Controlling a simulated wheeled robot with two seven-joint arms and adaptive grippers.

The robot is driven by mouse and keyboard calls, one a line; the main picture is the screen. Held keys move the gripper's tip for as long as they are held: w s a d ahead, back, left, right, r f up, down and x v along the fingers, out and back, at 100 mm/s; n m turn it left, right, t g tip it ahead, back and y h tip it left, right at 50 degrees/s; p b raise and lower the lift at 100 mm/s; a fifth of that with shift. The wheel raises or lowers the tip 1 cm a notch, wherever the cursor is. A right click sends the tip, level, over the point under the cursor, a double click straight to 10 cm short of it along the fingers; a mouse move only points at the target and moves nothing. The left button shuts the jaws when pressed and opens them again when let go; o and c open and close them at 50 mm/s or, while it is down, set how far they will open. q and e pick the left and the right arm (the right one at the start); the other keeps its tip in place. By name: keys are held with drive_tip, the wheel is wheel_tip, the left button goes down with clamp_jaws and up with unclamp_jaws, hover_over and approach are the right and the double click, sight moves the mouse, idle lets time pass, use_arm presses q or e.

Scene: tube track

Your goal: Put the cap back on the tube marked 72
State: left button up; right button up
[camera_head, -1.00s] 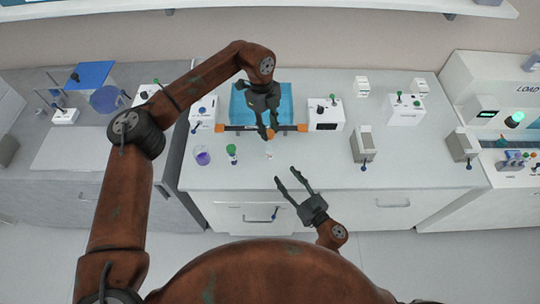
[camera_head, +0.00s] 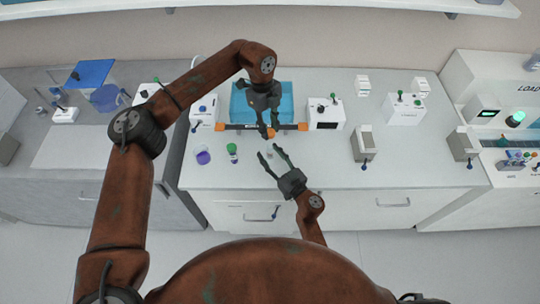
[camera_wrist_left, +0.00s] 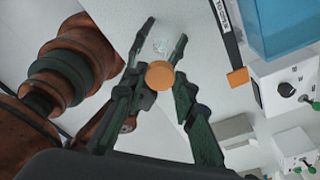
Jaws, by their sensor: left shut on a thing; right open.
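My left gripper (camera_head: 268,133) is shut on an orange cap, seen as a round orange disc between its fingers in the left wrist view (camera_wrist_left: 160,76). It holds the cap above the bench, in front of the blue tray. A small clear tube (camera_wrist_left: 161,44) shows just past the cap in the left wrist view, apart from it. My right gripper (camera_head: 269,154) is open, and its two fingers lie on either side of the tube. In the head view the tube is tiny and mostly hidden. No number can be read on it.
A blue tray (camera_head: 282,102) stands behind a dark bar with orange ends. A green-capped tube (camera_head: 233,152) and a purple-filled beaker (camera_head: 203,157) stand to the left. White switch boxes (camera_head: 325,115) and grey stands (camera_head: 363,146) are to the right. The bench front right is clear.

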clamp_jaws()
idle(0.6)
